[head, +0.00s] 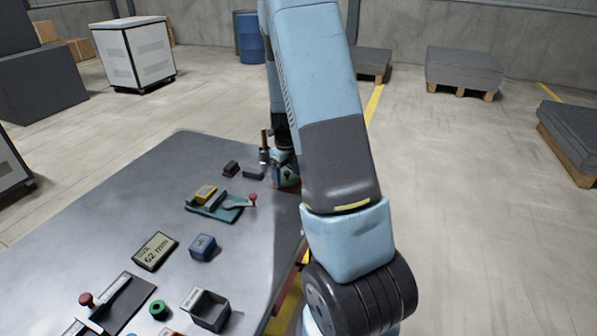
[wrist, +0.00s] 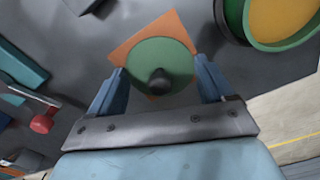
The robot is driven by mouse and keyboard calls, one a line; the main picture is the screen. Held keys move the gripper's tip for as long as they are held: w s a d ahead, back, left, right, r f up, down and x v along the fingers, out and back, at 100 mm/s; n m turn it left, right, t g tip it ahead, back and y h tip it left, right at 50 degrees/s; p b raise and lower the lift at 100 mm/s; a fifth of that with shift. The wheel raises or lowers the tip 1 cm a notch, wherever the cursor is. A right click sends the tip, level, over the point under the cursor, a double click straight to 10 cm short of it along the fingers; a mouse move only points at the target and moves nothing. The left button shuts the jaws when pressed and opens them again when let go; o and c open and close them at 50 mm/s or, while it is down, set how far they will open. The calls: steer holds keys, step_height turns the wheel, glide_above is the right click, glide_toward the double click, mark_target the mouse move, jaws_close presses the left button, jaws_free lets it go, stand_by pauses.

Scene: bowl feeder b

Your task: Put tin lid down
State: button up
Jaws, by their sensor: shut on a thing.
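The tin lid (wrist: 150,57) is a round green disc with a dark knob in its middle, in the wrist view. My gripper (wrist: 159,68) has its blue fingers on either side of the lid and is shut on it. Behind the lid is an orange square (wrist: 180,24); its corners show around the disc. I cannot tell whether the lid touches the square. A round open tin (wrist: 248,34), green outside and yellowish inside, stands to the upper right. In the head view my arm hides most of the gripper and the lid.
The grey table (head: 110,208) holds a teal fixture with a red-knobbed lever (head: 218,207), a blue block (head: 203,247), a display reading 62 mm (head: 154,251), a green ring (head: 158,309) and an open dark box (head: 207,310). The table's right edge is close to the gripper.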

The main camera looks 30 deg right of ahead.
steer(key=shift+f, duration=0.25)
steer(key=o, duration=0.9)
